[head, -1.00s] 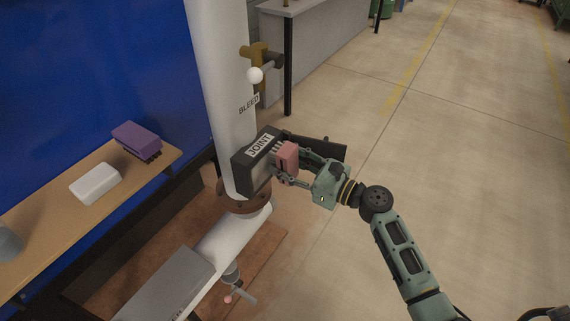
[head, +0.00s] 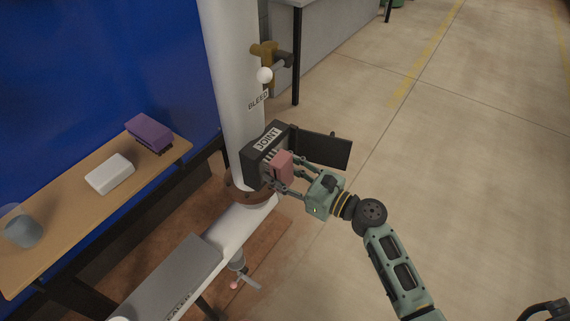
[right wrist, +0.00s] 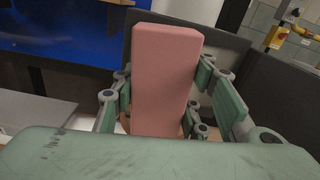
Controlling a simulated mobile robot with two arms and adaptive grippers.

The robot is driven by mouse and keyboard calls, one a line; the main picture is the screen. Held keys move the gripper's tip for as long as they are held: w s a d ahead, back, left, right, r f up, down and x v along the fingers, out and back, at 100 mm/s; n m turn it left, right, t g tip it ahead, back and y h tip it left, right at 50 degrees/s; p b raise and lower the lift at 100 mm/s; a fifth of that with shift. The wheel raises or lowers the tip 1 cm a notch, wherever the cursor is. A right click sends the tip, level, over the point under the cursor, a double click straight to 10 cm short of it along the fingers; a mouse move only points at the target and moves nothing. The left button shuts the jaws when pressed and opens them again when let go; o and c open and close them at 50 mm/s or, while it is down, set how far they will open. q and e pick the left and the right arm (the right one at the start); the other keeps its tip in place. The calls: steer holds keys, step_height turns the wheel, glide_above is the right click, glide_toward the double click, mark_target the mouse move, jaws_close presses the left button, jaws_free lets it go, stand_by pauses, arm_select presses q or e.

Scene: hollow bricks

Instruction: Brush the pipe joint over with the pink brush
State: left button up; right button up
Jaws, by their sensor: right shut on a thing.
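The pink brush (head: 281,167) is held between the fingers of my right gripper (head: 283,180), which is shut on it. In the right wrist view the pink brush (right wrist: 164,80) stands upright between the fingers. The pipe joint is a dark box labelled JOINT (head: 268,140) on the white vertical pipe, with its dark door (head: 322,149) swung open to the right. The brush is at the open front of the box; the wrist view hides whether it touches anything inside.
A wooden shelf (head: 75,205) at left bears a purple brush (head: 149,133), a white block (head: 109,174) and a grey-blue cup (head: 22,230). A yellow-brown valve (head: 265,53) sits above the BLEED label. A grey box (head: 170,280) lies on the lower pipe.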

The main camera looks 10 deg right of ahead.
steer(key=shift+s+a, duration=0.3)
steer(key=shift+a, duration=0.05)
steer(key=shift+w+d+b, duration=0.35)
steer(key=shift+w+d, duration=0.75)
steer(key=shift+w, duration=0.15)
steer(key=shift+w+d+r+p, duration=0.1)
steer(key=shift+p, duration=0.3)
steer(key=shift+s+a+p, duration=0.45)
steer(key=shift+s+a, duration=0.15)
steer(key=shift+a, duration=0.1)
steer(key=shift+s+a+p, duration=0.3)
steer(key=shift+s+a, duration=0.3)
steer(key=shift+w+d+b, duration=0.55)
steer(key=shift+w+d, duration=0.65)
steer(key=shift+d, duration=0.1)
